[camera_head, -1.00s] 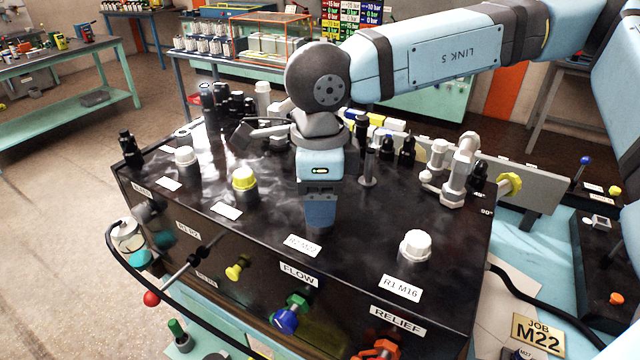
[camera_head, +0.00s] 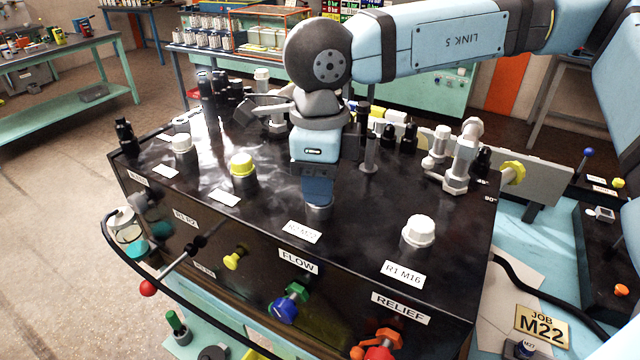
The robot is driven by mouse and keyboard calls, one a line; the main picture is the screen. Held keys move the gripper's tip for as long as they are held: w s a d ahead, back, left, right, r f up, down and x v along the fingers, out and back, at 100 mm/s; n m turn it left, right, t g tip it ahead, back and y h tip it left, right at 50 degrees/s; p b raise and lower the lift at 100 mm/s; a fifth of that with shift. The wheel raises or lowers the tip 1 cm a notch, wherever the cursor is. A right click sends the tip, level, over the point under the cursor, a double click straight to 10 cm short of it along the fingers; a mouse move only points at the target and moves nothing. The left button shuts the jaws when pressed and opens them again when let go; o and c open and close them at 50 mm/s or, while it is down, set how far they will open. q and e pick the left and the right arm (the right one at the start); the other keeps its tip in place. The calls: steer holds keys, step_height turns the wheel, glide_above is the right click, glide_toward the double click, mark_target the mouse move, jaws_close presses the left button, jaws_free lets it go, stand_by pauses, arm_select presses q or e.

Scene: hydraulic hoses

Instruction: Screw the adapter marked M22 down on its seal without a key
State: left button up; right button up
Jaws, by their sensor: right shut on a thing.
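The black block (camera_head: 375,225) carries several capped ports along its top. My right gripper (camera_head: 318,197) points straight down over the port behind a blurred label (camera_head: 302,231) that seems to read M22. It is shut on a grey metal adapter (camera_head: 319,212), of which only the lower part shows below the fingers. The seal under the adapter is hidden. A yellow sign (camera_head: 541,327) reading JOB M22 lies at the lower right. My left gripper is not in view.
A white-capped port (camera_head: 419,232) labelled R1 M16 stands to the right, and a yellow-capped port (camera_head: 243,166) to the left. Grey elbow fittings (camera_head: 461,157) rise at the back right. Coloured knobs (camera_head: 286,306) and a hose (camera_head: 112,240) stick out in front.

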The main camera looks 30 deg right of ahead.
steer(key=shift+f+m+b, duration=0.15)
steer(key=shift+m+b, duration=1.5)
steer(key=shift+m, duration=0.35)
steer(key=shift+f+m+b, duration=0.1)
steer(key=shift+m+b, duration=1.2)
steer(key=shift+b, duration=0.2)
steer(key=shift+f+m+b, duration=0.15)
steer(key=shift+m+b, duration=1.1)
steer(key=shift+m, duration=0.55)
